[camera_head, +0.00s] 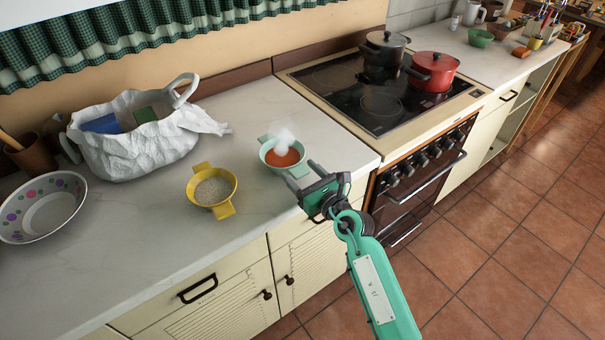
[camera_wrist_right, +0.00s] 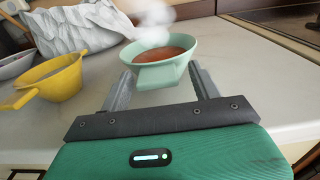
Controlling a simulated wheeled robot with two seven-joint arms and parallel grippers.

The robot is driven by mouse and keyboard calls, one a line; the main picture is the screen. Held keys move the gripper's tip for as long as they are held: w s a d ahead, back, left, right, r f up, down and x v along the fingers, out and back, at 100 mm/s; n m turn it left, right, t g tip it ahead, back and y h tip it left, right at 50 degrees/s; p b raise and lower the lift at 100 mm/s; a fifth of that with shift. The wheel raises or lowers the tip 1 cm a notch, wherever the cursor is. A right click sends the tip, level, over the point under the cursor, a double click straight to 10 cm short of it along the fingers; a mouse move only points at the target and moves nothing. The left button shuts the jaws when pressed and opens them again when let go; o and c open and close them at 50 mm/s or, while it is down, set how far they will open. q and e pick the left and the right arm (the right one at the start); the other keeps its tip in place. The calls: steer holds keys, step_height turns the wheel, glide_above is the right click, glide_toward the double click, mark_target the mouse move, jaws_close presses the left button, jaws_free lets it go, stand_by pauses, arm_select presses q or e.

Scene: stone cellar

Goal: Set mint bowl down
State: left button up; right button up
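The mint bowl (camera_head: 269,161), with orange-red contents and white steam above it, appears to stand upright on the pale countertop (camera_head: 255,110). It also shows in the right wrist view (camera_wrist_right: 162,75), with one tab handle facing me. My right gripper (camera_head: 303,175) is at the counter's front edge, its fingers spread on either side of that handle. In the right wrist view the fingers (camera_wrist_right: 162,92) look wide apart, with gaps beside the handle. The bowl's underside is hidden. My left gripper is not in view.
A yellow bowl (camera_head: 196,196) with grainy contents stands left of the mint bowl. A white bag (camera_head: 135,150) and a dotted bowl (camera_head: 45,222) are further left. The stove (camera_head: 345,107) with a black pot (camera_head: 383,55) and a red pot (camera_head: 434,75) is to the right.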

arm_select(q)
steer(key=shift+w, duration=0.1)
arm_select(e)
steer(key=shift+r, duration=0.2)
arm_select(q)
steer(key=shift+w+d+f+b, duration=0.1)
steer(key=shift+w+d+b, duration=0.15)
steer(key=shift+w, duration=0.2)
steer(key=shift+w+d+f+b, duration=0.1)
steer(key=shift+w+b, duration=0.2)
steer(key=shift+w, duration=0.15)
arm_select(e)
steer(key=v, duration=1.2)
